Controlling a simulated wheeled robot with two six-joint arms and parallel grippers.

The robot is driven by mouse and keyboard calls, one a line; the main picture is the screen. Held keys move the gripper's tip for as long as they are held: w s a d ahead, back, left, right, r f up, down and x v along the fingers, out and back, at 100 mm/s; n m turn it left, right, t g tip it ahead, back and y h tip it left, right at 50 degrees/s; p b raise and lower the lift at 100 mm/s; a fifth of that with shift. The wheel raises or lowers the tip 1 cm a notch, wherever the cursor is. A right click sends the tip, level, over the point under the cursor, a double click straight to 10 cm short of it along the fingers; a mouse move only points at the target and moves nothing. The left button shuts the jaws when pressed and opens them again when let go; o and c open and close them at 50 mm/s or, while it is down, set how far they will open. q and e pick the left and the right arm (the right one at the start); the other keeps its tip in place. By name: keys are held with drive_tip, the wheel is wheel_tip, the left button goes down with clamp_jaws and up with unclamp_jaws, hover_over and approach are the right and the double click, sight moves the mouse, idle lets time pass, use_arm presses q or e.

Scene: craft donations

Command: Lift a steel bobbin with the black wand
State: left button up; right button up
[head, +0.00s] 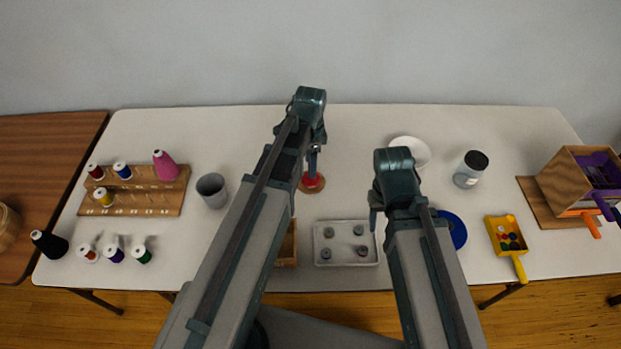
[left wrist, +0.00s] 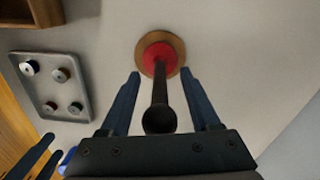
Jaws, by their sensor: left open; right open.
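The black wand (left wrist: 160,100) stands upright on a red and wooden round base (left wrist: 174,55). In the head view the red part of the base (head: 312,181) shows below my left gripper, which hides most of the wand. My left gripper (head: 314,160) is open, with its fingers (left wrist: 163,85) on either side of the wand. Several steel bobbins (head: 330,231) lie apart in a light grey tray (head: 347,264); the tray also shows in the left wrist view (left wrist: 47,85). My right gripper (head: 376,217) is open and empty near the tray's right side.
A wooden box (head: 288,245) is left of the tray, partly behind my left arm. A grey cup (head: 211,190) and thread rack (head: 140,190) stand left. A white plate (head: 410,150), jar (head: 470,169), blue dish (head: 455,230) and yellow scoop (head: 505,235) are right.

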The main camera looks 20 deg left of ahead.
use_arm(q)
drive_tip(key=shift+f, duration=0.1)
use_arm(e)
drive_tip(key=shift+f, duration=0.1)
use_arm(q)
clamp_jaws()
idle(0.5)
